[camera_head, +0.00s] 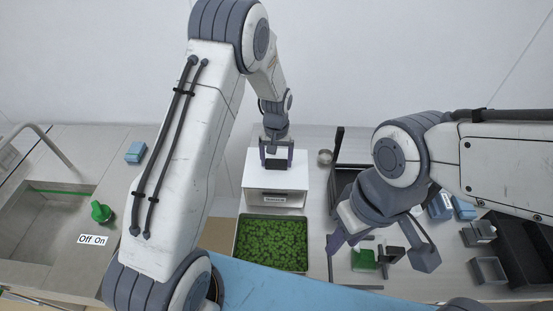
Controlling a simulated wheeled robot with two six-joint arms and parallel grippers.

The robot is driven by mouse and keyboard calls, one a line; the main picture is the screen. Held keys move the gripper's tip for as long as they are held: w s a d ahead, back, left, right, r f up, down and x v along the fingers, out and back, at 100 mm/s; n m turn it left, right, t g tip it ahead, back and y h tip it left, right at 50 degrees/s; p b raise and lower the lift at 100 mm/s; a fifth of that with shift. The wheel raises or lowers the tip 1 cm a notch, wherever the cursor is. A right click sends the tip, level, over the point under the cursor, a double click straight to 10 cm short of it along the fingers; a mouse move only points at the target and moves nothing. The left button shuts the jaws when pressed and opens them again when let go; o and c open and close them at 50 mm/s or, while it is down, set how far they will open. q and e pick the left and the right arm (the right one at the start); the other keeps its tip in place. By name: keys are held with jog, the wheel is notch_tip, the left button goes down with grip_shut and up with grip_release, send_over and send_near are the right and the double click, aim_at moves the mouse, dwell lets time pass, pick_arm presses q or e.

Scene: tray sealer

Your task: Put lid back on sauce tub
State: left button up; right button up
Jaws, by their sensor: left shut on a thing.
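A white box-shaped tub (276,198) with a small label on its front stands behind the tray of green pieces; I take it for the sauce tub. A flat white lid (256,169) shows at its top. From this angle I cannot tell whether the lid is seated or held just above the rim. My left gripper (277,159) is over the lid's middle, shut on it at a dark handle-like part. My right gripper (381,252) has its fingers wide apart, empty, to the right of the green tray, with a small green item (363,259) between or below them.
A metal tray (238,256) of green pieces sits in front of the tub. A sink (47,222), a green tap knob (101,211) and a blue block (135,152) are at left. Dark bins (488,270) and blue packs (463,208) are at right. My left arm hides much of the left-centre counter.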

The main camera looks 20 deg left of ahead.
pick_arm(q)
jog(key=shift+f, duration=0.2)
dwell(0.5)
jog(key=o, duration=1.3)
jog(key=shift+o, duration=0.2)
jog(key=shift+r, duration=0.1)
jog(key=shift+r+p, duration=2.7)
jog(key=shift+r, duration=0.75)
